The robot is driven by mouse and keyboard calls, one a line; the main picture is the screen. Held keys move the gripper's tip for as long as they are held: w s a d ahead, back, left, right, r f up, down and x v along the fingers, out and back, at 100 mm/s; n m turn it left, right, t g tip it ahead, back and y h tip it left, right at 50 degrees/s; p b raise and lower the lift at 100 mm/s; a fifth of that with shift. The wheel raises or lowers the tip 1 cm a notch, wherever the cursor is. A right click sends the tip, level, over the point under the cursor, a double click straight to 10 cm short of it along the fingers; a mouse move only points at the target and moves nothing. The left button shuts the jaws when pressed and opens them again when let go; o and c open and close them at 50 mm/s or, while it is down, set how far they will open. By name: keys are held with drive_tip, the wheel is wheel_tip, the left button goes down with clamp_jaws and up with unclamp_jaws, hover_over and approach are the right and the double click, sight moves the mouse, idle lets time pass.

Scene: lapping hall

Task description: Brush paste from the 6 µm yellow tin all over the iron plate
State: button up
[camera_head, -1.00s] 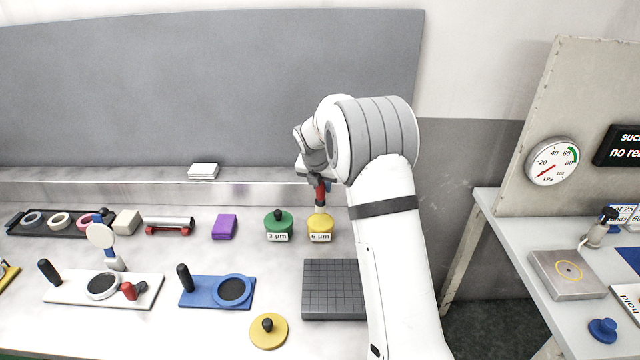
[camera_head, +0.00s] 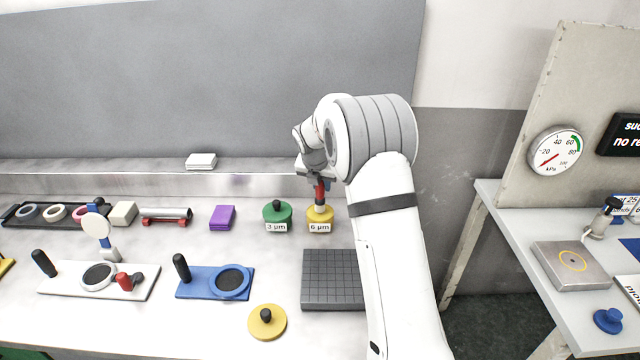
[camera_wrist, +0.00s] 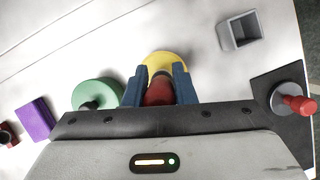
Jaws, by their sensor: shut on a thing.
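My gripper (camera_wrist: 160,76) is shut on the red handle of a brush (camera_head: 319,192), which also shows between the blue fingers in the wrist view (camera_wrist: 158,92). The brush points down over the yellow tin (camera_head: 320,226) labelled 6 µm, its pale lower end at the tin's top. I cannot tell how deep the bristles are. In the wrist view the tin (camera_wrist: 166,60) is just beyond the fingers. The iron plate seems to be the dark grey gridded square (camera_head: 333,280) in front of the tin. My arm covers its right edge.
A green 3 µm tin (camera_head: 277,218) stands close left of the yellow tin, with a purple block (camera_head: 222,217) further left. A yellow knobbed disc (camera_head: 267,321) lies by the plate's front left. A blue board (camera_head: 205,284) is left. A grey square holder (camera_wrist: 240,31) stands right.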

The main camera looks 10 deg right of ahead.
drive_tip(key=shift+f, duration=0.45)
idle(0.5)
drive_tip(key=shift+s+f, duration=0.1)
drive_tip(key=shift+f, duration=0.05)
idle(1.4)
wheel_tip(320, 180, up, 7)
drive_tip(key=p, duration=0.6)
drive_tip(key=shift+p, duration=0.3)
idle(0.4)
